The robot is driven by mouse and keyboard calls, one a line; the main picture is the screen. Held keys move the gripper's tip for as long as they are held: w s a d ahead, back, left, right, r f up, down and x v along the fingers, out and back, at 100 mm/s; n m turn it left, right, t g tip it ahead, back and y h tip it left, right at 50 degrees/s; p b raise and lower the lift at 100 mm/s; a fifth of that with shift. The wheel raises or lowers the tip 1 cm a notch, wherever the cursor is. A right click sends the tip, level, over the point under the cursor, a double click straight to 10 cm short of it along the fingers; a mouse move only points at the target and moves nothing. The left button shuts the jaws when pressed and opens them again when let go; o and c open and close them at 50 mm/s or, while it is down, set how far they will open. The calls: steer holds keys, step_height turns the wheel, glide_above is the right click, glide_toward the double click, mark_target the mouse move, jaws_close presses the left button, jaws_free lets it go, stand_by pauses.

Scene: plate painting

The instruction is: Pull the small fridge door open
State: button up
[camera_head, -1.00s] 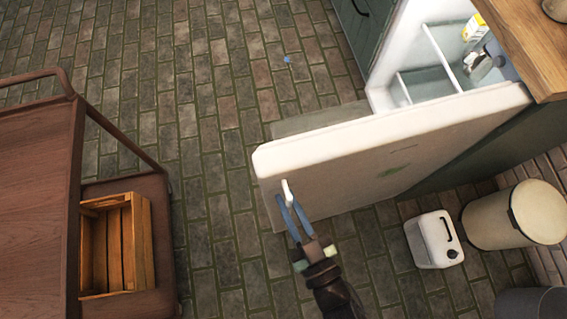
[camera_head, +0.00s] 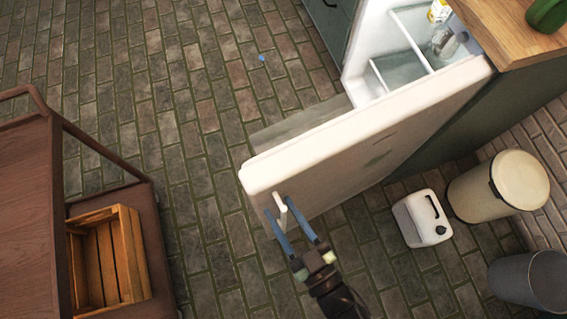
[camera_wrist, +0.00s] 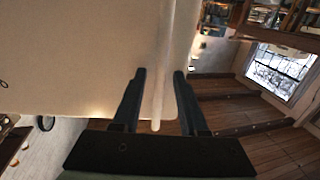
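The small fridge's white door (camera_head: 350,150) stands wide open, swung out from the fridge body. The white interior (camera_head: 400,70) with its shelves shows in the head view. A pale bar handle (camera_head: 281,208) is on the door's outer face near its free edge; it also shows in the wrist view (camera_wrist: 157,115). My gripper (camera_head: 279,206) is at the handle with its two fingers spread. In the wrist view the fingers of my gripper (camera_wrist: 160,73) lie on either side of the handle, with visible gaps, so it is open and not clamped.
A brown cart (camera_head: 30,200) with a wooden crate (camera_head: 128,250) is at left. The brick floor between cart and door is clear.

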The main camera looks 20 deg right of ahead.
steer(key=v, duration=1.3)
steer(key=shift+b, duration=0.35)
